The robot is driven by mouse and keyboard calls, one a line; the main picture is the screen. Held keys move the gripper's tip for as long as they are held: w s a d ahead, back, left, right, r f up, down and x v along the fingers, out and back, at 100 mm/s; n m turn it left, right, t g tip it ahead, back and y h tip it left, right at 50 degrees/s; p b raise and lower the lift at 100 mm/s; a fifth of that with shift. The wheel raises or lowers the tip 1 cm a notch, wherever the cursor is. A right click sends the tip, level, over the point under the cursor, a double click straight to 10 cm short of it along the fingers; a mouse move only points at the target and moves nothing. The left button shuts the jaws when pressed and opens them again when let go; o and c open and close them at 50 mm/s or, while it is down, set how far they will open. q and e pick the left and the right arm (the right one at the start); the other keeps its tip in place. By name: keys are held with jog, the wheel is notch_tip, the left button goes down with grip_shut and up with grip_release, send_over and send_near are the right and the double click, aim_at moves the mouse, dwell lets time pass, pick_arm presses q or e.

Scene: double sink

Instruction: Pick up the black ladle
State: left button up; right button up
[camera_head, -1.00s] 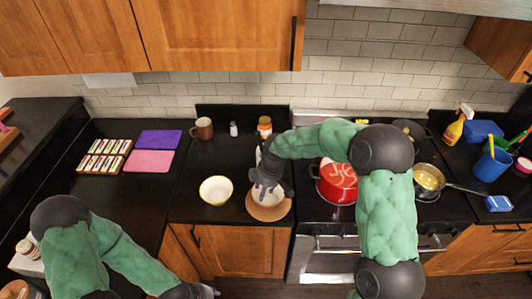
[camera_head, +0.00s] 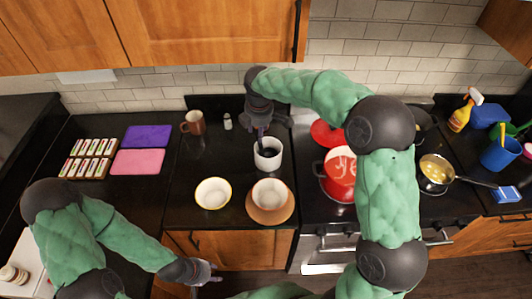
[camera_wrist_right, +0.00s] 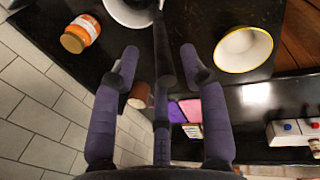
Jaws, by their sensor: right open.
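The black ladle (camera_wrist_right: 163,60) shows in the right wrist view as a long dark handle running between my two fingers. Its lower end is at a white crock (camera_head: 267,158), whose rim also shows at the top of the wrist view. My right gripper (camera_wrist_right: 160,68) is open, with one finger on each side of the handle and a gap visible on both sides. In the head view my right gripper (camera_head: 264,128) is above and behind the crock and hides much of the ladle. My left gripper (camera_head: 207,272) is low in front of the counter, away from the ladle; its jaw opening is unclear.
A yellow-rimmed bowl (camera_head: 213,194) and a bowl (camera_head: 269,194) on a brown plate stand in front of the crock. A brown mug (camera_head: 194,122) and white shaker (camera_head: 228,122) are behind left. A red pot (camera_head: 339,176) is right.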

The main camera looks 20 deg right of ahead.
jog(key=shift+w+a+f, duration=0.1)
jog(key=shift+w+f, duration=0.15)
jog(key=shift+f, duration=1.2)
jog(key=shift+w+f, duration=0.2)
jog(key=shift+f, duration=1.25)
grip_shut()
